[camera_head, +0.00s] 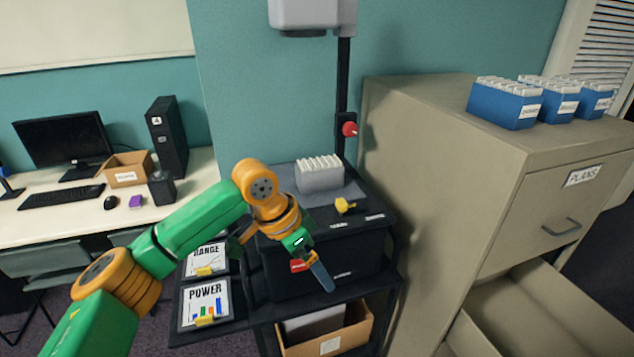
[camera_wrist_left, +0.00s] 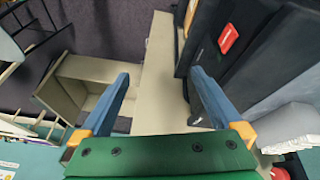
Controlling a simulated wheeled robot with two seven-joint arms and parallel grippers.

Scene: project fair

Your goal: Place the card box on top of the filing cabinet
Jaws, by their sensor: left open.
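A grey card box (camera_head: 320,178) full of white cards stands on the black machine on the cart. It also shows at the right edge of the left wrist view (camera_wrist_left: 284,122). The beige filing cabinet (camera_head: 430,120) stands to the right, with a drawer pulled open low at its front; it also shows in the left wrist view (camera_wrist_left: 155,70). My left gripper (camera_head: 318,275) is in front of the black machine, below and apart from the card box. Its two blue fingers are spread and empty in the left wrist view (camera_wrist_left: 163,78). My right gripper is not in view.
Several blue card boxes (camera_head: 505,103) stand at the back of the cabinet top; its left part is bare. A black post with a red knob (camera_head: 349,129) rises behind the grey box. A yellow piece (camera_head: 344,205) lies before it. The open drawer (camera_head: 545,310) juts out.

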